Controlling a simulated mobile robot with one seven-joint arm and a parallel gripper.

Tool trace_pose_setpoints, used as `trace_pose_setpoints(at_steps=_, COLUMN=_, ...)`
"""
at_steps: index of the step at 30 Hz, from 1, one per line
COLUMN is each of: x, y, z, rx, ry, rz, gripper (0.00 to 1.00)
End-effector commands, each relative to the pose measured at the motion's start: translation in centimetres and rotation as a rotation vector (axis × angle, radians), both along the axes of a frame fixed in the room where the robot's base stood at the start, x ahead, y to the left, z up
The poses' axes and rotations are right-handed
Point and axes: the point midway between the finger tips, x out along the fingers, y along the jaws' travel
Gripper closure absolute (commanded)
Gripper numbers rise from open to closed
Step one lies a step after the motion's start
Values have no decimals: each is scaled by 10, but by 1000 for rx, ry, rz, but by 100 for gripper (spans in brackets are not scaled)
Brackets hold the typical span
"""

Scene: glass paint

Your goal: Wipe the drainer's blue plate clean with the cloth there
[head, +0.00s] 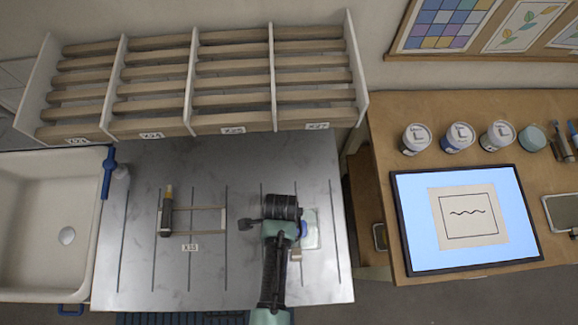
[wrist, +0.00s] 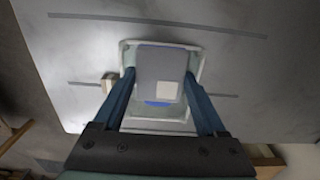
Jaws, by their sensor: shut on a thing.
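My gripper (wrist: 159,75) is shut on a grey, flat-looking piece, which I take to be the cloth (wrist: 158,68), with a pale square patch on it. The cloth lies over the blue plate (wrist: 158,103), whose edge shows above and below it. I cannot tell whether they touch. The plate sits inside a pale, square-rimmed tray (wrist: 130,125). In the head view my gripper (head: 283,210) is over the right part of the metal drainer (head: 230,285); its fingers and the cloth are hidden. Some of the blue plate (head: 303,230) and the tray (head: 313,240) show beside it.
A small beige block (wrist: 109,84) is beside the tray. The sink (head: 45,220) is at left, a slatted rack (head: 232,92) behind, and a wooden desk (head: 390,180) with a lit panel (head: 415,250) at right.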

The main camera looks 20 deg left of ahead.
Motion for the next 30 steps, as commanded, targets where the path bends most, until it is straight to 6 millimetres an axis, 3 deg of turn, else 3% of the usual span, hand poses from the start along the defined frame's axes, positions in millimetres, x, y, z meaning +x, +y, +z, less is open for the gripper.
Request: trace_pose_setpoints(at_steps=30, x=19, y=-58, z=-1, rx=-2, ry=0, rz=-3, gripper=71)
